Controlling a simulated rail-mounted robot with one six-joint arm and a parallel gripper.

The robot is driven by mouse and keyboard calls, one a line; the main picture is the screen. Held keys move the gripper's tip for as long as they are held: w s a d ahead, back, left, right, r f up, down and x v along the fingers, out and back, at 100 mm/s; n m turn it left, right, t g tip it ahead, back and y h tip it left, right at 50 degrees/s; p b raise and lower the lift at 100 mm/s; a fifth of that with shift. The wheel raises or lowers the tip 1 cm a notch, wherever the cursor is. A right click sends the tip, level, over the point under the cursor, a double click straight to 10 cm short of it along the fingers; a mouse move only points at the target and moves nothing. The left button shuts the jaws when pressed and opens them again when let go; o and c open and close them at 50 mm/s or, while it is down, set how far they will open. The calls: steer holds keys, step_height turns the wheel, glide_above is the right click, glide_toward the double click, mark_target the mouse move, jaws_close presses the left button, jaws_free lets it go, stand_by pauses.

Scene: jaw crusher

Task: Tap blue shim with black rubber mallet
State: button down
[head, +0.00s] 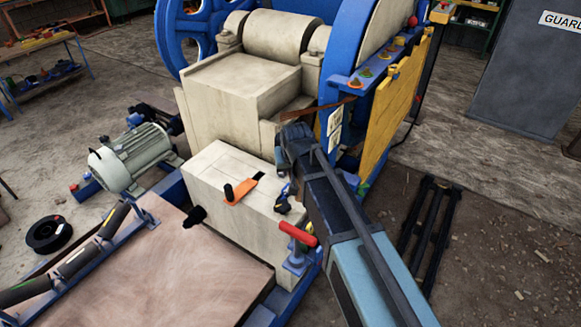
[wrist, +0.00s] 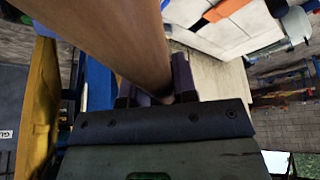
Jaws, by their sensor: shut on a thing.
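My gripper (wrist: 155,86) is shut on a brown wooden handle (wrist: 110,35), which runs up and to the left out of the wrist view. I take it as the mallet's handle; in the head view a brown strip (head: 336,105) shows beside the end of my dark arm, and my fingers are hidden there. I cannot make out the black mallet head. A small blue piece (head: 284,189), possibly the blue shim, is next to a black part (head: 283,206) on the pale block, left of my arm. I cannot tell whether anything touches it.
The pale block (head: 212,178) carries an orange plate (head: 241,191) with a black knob. A red-handled clamp (head: 298,234) stands at its front right corner. The yellow guard panel (head: 390,112) is right of my arm's end. The wooden board (head: 150,275) in front is largely bare.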

step_height(320, 180, down, 12)
steer(key=b, duration=1.2)
step_height(320, 180, up, 16)
steer(key=p, duration=1.6)
steer(key=shift+f, duration=0.2)
steer(key=shift+f+b, duration=0.35)
steer(key=shift+f, duration=0.05)
step_height(320, 180, down, 17)
steer(key=b, duration=1.6)
steer(key=shift+r+b, duration=0.2)
steer(key=shift+b, duration=0.15)
step_height(320, 180, up, 7)
steer(key=p, duration=0.7)
